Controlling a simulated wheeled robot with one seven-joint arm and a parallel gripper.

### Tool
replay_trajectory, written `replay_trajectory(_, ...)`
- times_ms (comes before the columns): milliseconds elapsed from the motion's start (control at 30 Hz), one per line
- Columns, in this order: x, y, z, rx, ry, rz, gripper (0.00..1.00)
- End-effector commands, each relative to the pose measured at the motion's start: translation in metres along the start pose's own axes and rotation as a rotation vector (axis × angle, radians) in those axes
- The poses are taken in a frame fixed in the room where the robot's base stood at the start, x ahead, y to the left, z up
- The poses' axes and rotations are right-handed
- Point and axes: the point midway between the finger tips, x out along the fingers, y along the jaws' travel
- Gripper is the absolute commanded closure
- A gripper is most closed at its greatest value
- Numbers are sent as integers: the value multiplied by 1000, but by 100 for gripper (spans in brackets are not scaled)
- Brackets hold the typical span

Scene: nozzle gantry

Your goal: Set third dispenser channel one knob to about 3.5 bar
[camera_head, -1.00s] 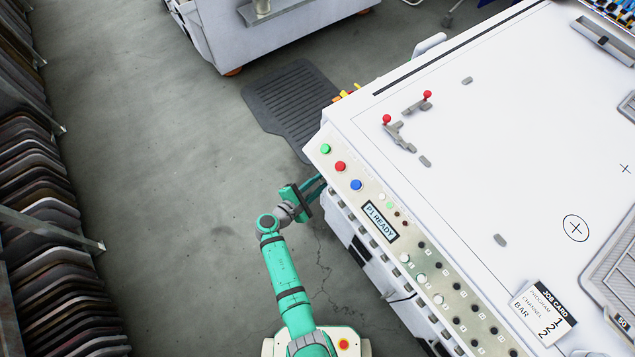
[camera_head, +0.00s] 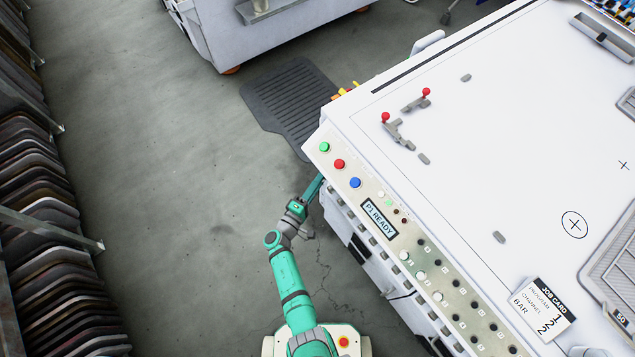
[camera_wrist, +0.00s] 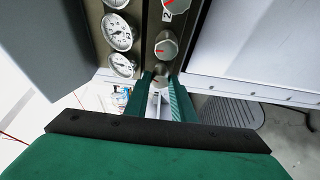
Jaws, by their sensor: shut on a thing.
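In the wrist view my gripper (camera_wrist: 163,84) is shut on the lowest knob (camera_wrist: 161,77) of a column on a dark panel. The fingers stand on either side of the knob and hide part of it. Two more grey knobs with red marks show above it, the middle knob (camera_wrist: 166,46) and the top knob (camera_wrist: 168,6), with a "2" label beside the top one. A round white dial gauge (camera_wrist: 122,65) sits left of the held knob; its reading is too small to tell. In the head view my gripper (camera_head: 316,186) is partly hidden by the machine's edge.
A white machine (camera_head: 470,150) with a button panel (camera_head: 400,225) fills the right of the head view. A ribbed floor mat (camera_head: 290,105) lies behind my gripper. Board racks (camera_head: 45,230) line the left, with open floor between. More gauges (camera_wrist: 117,32) stand above the lowest one.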

Motion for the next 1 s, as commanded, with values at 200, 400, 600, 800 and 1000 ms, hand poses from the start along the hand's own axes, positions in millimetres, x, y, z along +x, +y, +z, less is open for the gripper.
replay_trajectory(200,0,-2,1,95,-3,40,100)
replay_trajectory(400,0,-2,1,141,-3,58,100)
replay_trajectory(600,0,-2,1,154,-4,63,100)
replay_trajectory(800,0,-2,2,154,-5,63,100)
replay_trajectory(1000,0,-2,2,154,-5,63,59)
